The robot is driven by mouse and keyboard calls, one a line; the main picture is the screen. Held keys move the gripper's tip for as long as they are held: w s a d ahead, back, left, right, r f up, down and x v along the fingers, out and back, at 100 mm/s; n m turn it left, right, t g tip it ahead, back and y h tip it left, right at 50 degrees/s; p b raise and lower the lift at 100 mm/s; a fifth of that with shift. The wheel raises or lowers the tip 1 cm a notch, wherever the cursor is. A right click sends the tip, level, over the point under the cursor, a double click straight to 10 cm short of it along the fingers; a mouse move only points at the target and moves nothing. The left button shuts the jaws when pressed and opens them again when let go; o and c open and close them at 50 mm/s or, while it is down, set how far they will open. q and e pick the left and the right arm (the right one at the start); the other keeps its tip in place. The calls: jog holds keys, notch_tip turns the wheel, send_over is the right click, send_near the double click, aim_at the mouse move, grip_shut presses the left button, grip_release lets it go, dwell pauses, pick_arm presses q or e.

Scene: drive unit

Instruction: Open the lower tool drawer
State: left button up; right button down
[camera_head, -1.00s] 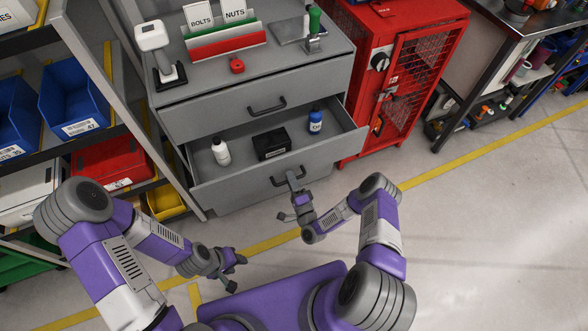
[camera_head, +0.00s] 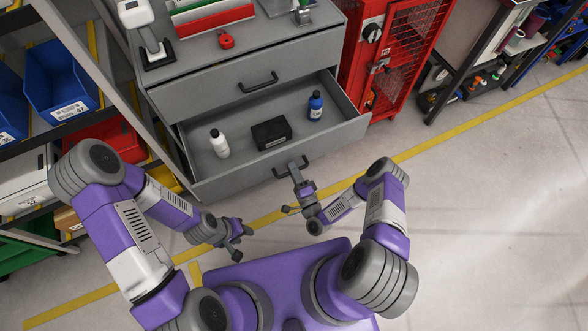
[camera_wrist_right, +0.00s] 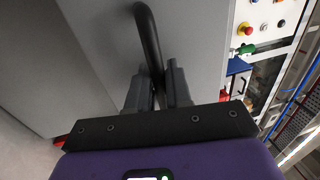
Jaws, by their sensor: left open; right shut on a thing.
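The lower tool drawer (camera_head: 232,176) of the grey cabinet is pulled partway out in the head view. Inside it are a white bottle (camera_head: 220,144), a black box (camera_head: 270,132) and a blue bottle (camera_head: 315,106). My right gripper (camera_head: 295,170) is at the drawer's front and is shut on the dark drawer handle (camera_head: 280,171). In the right wrist view the black handle (camera_wrist_right: 149,38) passes between the fingers of my right gripper (camera_wrist_right: 153,85). My left gripper (camera_head: 243,238) is open and empty above the floor, left of my right gripper.
The upper drawer (camera_head: 240,92) is shut. A red mesh locker (camera_head: 400,60) stands right of the cabinet. A shelf with blue bins (camera_head: 62,82) stands on the left. The floor to the right is clear.

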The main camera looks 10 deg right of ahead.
jog(key=c, duration=1.2)
grip_release()
jog(key=p+v, duration=0.1)
jog(key=v, duration=0.6)
jog(key=shift+s+f, duration=0.1)
jog(key=shift+s, duration=0.15)
